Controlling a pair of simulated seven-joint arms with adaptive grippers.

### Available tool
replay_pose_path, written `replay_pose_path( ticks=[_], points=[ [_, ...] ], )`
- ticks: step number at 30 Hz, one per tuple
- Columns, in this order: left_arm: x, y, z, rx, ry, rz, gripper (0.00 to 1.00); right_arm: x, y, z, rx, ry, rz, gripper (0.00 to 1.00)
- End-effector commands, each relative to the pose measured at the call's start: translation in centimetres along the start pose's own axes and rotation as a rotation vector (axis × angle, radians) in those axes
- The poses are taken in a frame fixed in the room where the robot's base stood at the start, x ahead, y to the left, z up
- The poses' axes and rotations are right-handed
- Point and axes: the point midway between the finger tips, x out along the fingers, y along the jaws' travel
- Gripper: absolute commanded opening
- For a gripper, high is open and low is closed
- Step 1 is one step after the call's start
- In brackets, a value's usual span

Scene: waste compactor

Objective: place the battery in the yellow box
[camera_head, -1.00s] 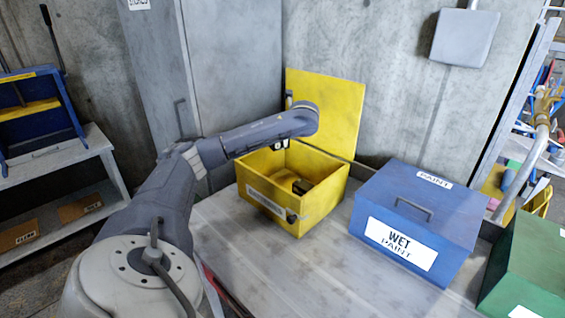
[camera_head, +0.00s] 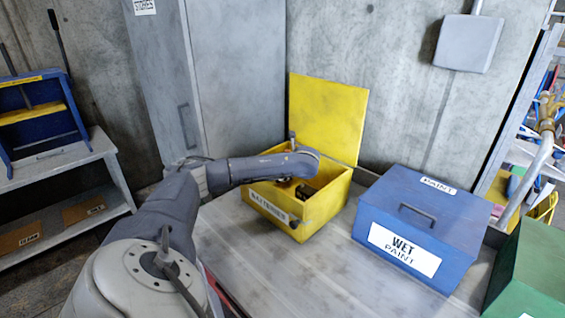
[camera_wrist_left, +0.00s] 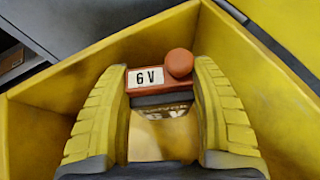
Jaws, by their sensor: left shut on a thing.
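The yellow box (camera_head: 325,208) stands on the bench with its lid raised at the back and a label on its front. My left gripper (camera_wrist_left: 162,85) reaches down inside the box opening, its fingers shut on a battery (camera_wrist_left: 146,79). The battery has a red-orange top, a round red-orange knob and a white "6 V" label. In the wrist view the box walls (camera_wrist_left: 45,95) surround the fingers. In the head view my wrist hides most of the gripper and battery. I cannot tell whether the battery touches the box floor. My right gripper is out of view.
A grey cabinet (camera_head: 235,80) stands behind. The bench front (camera_head: 290,280) is clear.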

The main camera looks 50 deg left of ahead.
Motion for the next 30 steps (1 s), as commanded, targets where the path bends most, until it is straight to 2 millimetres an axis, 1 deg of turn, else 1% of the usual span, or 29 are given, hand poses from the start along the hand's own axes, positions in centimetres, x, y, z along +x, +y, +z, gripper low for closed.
replay_pose_path(
  ticks=[11, 24, 25, 30],
  points=[
    [1.8, 0.0, -3.2, 0.0, -0.002, 0.001, 0.13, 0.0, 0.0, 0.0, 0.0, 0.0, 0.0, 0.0],
    [2.0, 0.0, -3.5, 0.0, -0.003, 0.001, 0.13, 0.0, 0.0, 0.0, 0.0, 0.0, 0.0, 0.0],
    [2.0, 0.0, -3.7, 0.001, 0.0, 0.001, 0.65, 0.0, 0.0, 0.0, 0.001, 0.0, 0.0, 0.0],
    [2.0, 0.0, -3.7, 0.001, 0.0, 0.001, 0.84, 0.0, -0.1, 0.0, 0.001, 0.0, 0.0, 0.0]
  ],
)
